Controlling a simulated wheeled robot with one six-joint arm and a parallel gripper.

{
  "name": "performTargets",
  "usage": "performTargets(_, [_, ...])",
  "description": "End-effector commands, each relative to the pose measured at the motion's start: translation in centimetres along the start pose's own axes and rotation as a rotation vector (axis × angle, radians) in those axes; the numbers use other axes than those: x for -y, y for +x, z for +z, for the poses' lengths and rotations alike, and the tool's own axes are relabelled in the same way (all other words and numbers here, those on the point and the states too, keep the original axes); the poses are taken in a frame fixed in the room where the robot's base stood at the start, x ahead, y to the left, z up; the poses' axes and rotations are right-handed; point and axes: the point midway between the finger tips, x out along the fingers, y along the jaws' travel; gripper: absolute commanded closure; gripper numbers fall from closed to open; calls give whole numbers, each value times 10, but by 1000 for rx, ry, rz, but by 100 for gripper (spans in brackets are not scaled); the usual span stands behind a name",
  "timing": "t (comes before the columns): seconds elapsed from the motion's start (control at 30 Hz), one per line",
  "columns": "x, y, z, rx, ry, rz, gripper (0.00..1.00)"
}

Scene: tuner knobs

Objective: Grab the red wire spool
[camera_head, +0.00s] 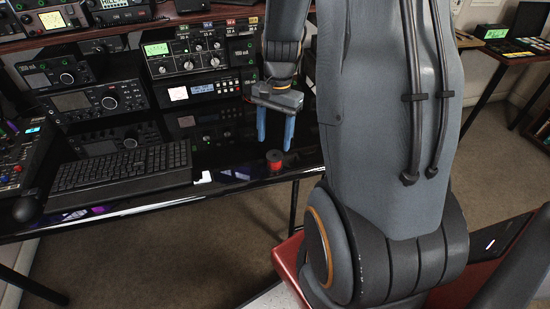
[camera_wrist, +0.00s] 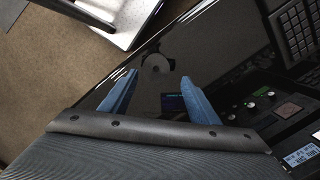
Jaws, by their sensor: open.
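The red wire spool (camera_head: 274,160) stands on the glossy black desk (camera_head: 240,182), near its front edge. My gripper (camera_head: 275,144) points down over it, with its two blue fingers apart and nothing held. In the head view the fingertips are just above the spool, one to each side. In the wrist view a round grey disc (camera_wrist: 157,63), probably the spool's top, lies just beyond and between the fingertips (camera_wrist: 158,76). No red shows there, and I cannot tell the exact height gap.
Radio units (camera_head: 190,50) are stacked behind the gripper. The desk around the spool is mostly bare. A red seat-like surface (camera_head: 290,262) is below the front edge.

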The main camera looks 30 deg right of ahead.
Motion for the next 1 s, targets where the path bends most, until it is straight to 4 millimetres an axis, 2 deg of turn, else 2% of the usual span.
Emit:
performTargets(0.6, [-8, 66, 4, 1, -5, 2, 45])
performTargets(0.93, [-8, 71, 4, -1, -5, 1, 45])
performTargets(1.0, [-8, 71, 4, -1, -5, 1, 56])
